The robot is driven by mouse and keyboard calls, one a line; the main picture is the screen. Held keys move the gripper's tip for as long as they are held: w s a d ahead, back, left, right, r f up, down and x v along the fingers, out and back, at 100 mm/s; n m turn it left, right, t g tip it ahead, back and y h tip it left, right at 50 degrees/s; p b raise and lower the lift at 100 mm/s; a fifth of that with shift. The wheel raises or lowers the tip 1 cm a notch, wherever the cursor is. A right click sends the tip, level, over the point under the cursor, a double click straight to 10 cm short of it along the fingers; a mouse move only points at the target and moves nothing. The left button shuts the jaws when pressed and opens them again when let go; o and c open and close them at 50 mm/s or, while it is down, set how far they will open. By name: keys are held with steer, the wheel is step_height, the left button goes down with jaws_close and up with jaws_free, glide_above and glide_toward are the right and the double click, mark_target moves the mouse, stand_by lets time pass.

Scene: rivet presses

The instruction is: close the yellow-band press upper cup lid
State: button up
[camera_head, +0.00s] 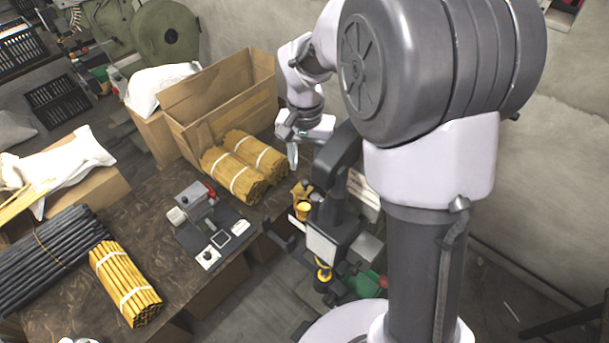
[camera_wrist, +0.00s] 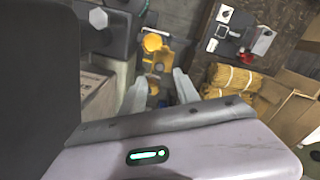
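The press (camera_head: 338,195) is a dark machine standing just left of my column, with a yellow band (camera_head: 323,274) low on it. A small yellow upper cup (camera_head: 303,210) sits on its left side, below an ochre block (camera_head: 301,190). In the wrist view the round yellow cup (camera_wrist: 153,42) lies beyond my fingertips. I cannot tell its lid apart or see how far it stands open. My gripper (camera_head: 293,152) is above and behind the cup, apart from it. In the wrist view my gripper (camera_wrist: 160,80) shows two spread fingers with nothing held between them.
A dark brown table (camera_head: 150,215) to the left carries tied yellow rod bundles (camera_head: 245,165) and a small grey fixture (camera_head: 195,200). An open cardboard box (camera_head: 220,100) stands behind them. The press's dark upper arm (camera_head: 340,150) rises close to the right of my gripper.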

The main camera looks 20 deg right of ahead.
mark_target(305, 182)
steer(key=f, duration=0.5)
steer(key=shift+s, duration=0.2)
steer(key=shift+w+f, duration=0.15)
steer(key=shift+f, duration=0.3)
steer(key=shift+c, duration=0.5)
jaws_close()
